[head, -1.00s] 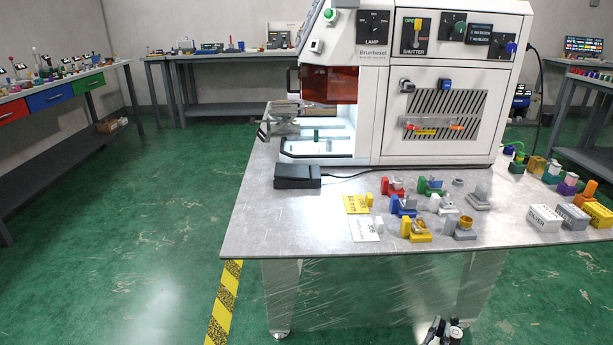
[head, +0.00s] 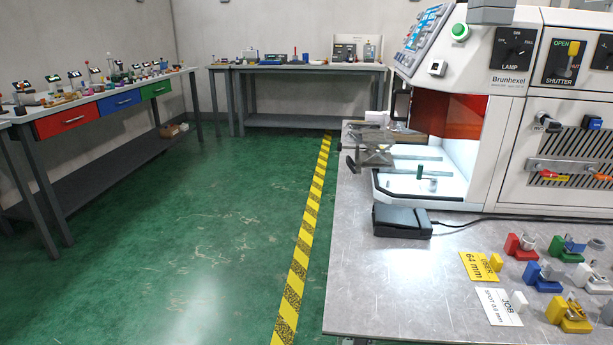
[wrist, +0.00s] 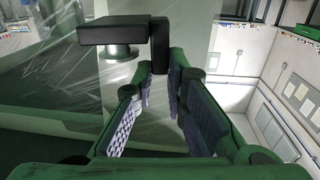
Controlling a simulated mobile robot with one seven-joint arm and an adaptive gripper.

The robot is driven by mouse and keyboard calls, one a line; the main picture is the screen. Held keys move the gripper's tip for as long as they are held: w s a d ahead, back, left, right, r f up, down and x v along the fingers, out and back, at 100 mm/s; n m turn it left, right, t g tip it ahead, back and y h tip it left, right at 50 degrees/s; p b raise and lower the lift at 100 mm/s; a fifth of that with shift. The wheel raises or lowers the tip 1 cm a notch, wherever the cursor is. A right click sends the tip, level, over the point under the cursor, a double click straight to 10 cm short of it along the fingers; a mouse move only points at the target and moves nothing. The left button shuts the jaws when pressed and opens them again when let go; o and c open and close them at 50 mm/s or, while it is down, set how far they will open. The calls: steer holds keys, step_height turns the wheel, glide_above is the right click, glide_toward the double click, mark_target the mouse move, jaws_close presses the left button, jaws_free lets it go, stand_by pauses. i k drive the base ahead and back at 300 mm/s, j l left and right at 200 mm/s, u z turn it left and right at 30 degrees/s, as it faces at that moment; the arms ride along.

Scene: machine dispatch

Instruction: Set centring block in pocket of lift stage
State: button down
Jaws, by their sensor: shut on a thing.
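My gripper (wrist: 161,78) shows in the wrist view, its fingertips closed on the upright leg of a black angled piece (wrist: 120,31). A short silver cylinder (wrist: 118,53) hangs under that piece's far arm. I cannot tell for certain that this is the centring block. The gripper is not in the head view. The white machine (head: 480,130) has an open, lit chamber (head: 428,187) with a small green post (head: 419,172) inside. A grey metal fixture (head: 375,156) sits at the chamber's left opening. I cannot make out the lift stage's pocket.
The grey table (head: 400,290) carries a black pedal box (head: 402,221) with a cable, yellow (head: 478,266) and white (head: 499,306) cards, and several coloured holders at the right. Green floor is open at the left, crossed by a yellow-black stripe (head: 303,250).

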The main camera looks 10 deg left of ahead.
mark_target(374, 135)
steer(key=j+u, duration=0.15)
steer(key=u, duration=0.25)
steer(key=i+u, duration=0.15)
steer(key=u, duration=0.3)
steer(key=i+j+u, duration=0.15)
steer(key=u, duration=0.25)
steer(key=i+j+u, duration=0.15)
steer(key=u, duration=0.2)
steer(key=i+j+u, duration=0.1)
steer(key=i+u, duration=0.25)
steer(key=i+j+u, duration=0.1)
steer(key=u, duration=0.25)
steer(key=i+z, duration=0.4)
steer(key=i+j+z, duration=0.35)
steer(key=i+z, duration=0.2)
steer(key=z, duration=0.25)
steer(key=i+j+z, duration=0.15)
steer(key=z, duration=0.3)
steer(key=i+j+z, duration=0.15)
steer(key=z, duration=0.35)
steer(key=i+j+z, duration=0.2)
steer(key=z, duration=0.25)
steer(key=i+j+z, duration=0.1)
steer(key=j+z, duration=0.35)
steer(key=i+j+z, duration=0.1)
steer(key=j+z, duration=0.75)
steer(key=i+j, duration=0.05)
steer(key=j, duration=0.05)
